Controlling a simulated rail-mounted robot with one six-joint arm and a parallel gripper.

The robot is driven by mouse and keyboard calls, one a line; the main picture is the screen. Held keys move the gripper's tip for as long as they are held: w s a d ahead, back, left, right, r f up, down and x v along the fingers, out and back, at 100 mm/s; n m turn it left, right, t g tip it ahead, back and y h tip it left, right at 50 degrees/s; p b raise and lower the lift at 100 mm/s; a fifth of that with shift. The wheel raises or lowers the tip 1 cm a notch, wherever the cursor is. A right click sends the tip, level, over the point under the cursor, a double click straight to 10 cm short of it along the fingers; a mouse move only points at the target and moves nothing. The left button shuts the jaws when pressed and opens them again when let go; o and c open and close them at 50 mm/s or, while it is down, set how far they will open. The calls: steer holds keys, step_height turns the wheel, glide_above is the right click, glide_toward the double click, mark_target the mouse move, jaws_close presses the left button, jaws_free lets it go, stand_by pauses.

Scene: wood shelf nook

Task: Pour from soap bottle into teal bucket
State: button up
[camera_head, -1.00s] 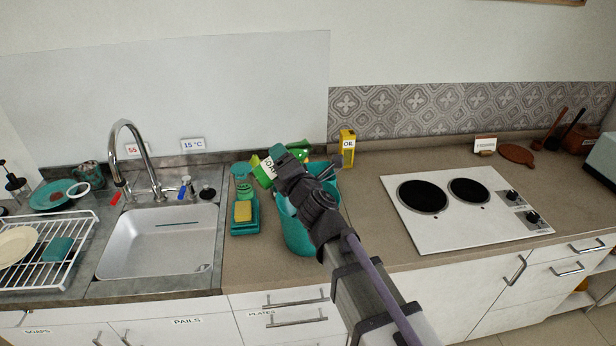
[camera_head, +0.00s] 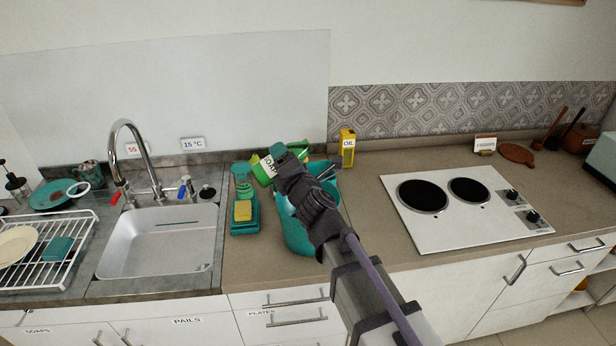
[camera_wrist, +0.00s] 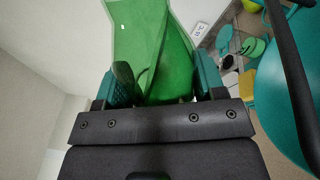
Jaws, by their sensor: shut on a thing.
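A green soap bottle (camera_head: 264,170) with a white SOAP label is held by my gripper (camera_head: 284,160) above the counter. In the wrist view the green bottle (camera_wrist: 150,45) fills the space between the two teal fingers of my gripper (camera_wrist: 165,85), which is shut on it. In the head view the bottle is tilted. The teal bucket (camera_head: 293,236) stands on the counter, partly hidden behind my arm. It also shows at the right of the wrist view (camera_wrist: 285,95), with its dark handle. The bottle's mouth and any flow are not clear to see.
A teal tray (camera_head: 245,226) with a yellow sponge (camera_head: 243,211) sits left of the bucket. A yellow oil box (camera_head: 347,148) stands behind it to the right. The sink (camera_head: 160,242) is to the left, the white hob (camera_head: 465,210) to the right, with bare counter before it.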

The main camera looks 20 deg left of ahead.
steer(key=shift+s+a+f+m+b, duration=0.1)
steer(key=shift+f+m+b, duration=0.1)
steer(key=shift+m, duration=0.4)
steer(key=shift+s+a+f+m+b, duration=0.1)
steer(key=shift+m+b, duration=0.05)
steer(key=shift+m, duration=0.45)
stand_by(2.3)
